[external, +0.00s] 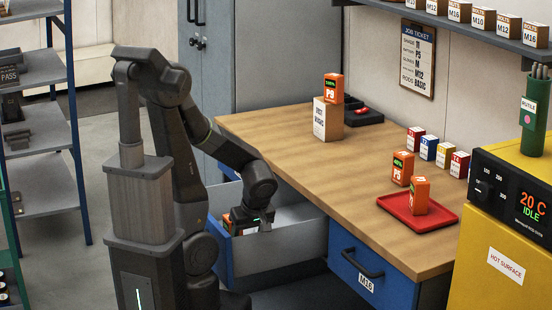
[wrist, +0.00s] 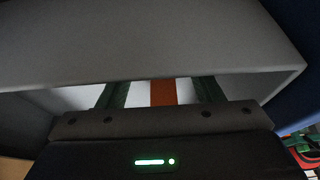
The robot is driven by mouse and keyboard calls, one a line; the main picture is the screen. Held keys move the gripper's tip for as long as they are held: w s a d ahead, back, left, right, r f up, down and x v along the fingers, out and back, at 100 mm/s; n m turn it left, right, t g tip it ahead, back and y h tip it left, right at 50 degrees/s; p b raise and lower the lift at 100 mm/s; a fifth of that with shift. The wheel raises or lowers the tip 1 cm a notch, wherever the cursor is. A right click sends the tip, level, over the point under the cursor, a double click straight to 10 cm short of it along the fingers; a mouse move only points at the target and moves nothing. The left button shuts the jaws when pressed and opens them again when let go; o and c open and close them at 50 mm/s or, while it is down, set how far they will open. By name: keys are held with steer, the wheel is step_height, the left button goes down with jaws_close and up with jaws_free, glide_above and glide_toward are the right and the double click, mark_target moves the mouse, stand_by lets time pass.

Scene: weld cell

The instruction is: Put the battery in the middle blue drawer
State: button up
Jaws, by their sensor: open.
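An orange battery (external: 227,222) is partly visible at my gripper, inside an open drawer (external: 290,242) with grey walls and a blue front. The drawer is at the left part of the bench; its label and rank are hidden. My gripper (external: 243,222) reaches down into it. In the wrist view, the battery (wrist: 163,93) is an orange strip between my two fingers (wrist: 162,94), with pale gaps on both sides. The fingers are open and apart from it. The drawer's grey wall (wrist: 160,40) fills the upper wrist view. My gripper's body hides the battery's lower part.
A closed blue drawer marked M16 (external: 367,285) is at right. Orange batteries stand on a box (external: 328,118), on the wooden bench (external: 270,125) and on a red tray (external: 446,218). A yellow hot-surface machine (external: 480,270) is at right, a blue shelf rack (external: 72,120) at left.

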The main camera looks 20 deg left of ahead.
steer(key=shift+s+d, duration=0.95)
steer(key=shift+d, duration=0.05)
steer(key=shift+o, duration=0.2)
